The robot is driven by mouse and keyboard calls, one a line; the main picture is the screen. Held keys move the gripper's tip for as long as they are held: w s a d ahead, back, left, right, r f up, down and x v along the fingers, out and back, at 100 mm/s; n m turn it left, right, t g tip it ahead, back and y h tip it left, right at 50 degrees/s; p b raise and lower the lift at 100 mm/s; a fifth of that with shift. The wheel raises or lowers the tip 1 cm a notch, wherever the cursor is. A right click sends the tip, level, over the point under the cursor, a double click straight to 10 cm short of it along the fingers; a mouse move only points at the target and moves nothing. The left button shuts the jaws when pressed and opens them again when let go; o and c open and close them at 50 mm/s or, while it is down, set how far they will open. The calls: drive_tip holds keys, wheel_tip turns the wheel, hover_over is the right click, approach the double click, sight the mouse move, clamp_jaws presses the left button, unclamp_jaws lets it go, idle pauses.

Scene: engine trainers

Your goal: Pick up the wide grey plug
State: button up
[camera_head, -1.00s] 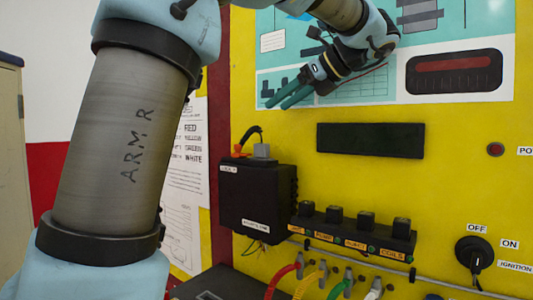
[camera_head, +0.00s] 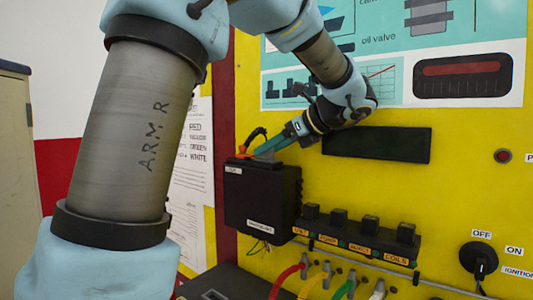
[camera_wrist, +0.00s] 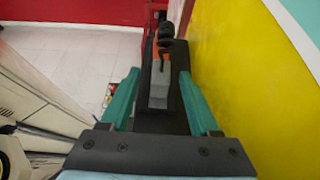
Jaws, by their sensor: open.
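The wide grey plug (camera_wrist: 158,92) shows in the wrist view between my two teal fingers, with a gap on each side. An orange part and a black cable show just beyond it. In the head view the plug (camera_head: 267,157) is on top of the black box and is partly hidden by my fingers. My gripper (camera_head: 268,148) is open, with its fingers at the plug above the box; it also shows in the wrist view (camera_wrist: 159,73). I cannot tell whether a finger touches the plug.
The black box (camera_head: 258,205) is against the yellow panel (camera_head: 440,190), which stands close on the right in the wrist view. A row of small black coils (camera_head: 355,235) is right of the box. Coloured cables (camera_head: 312,285) hang below.

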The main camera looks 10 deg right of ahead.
drive_tip(key=shift+x, duration=0.95)
clamp_jaws()
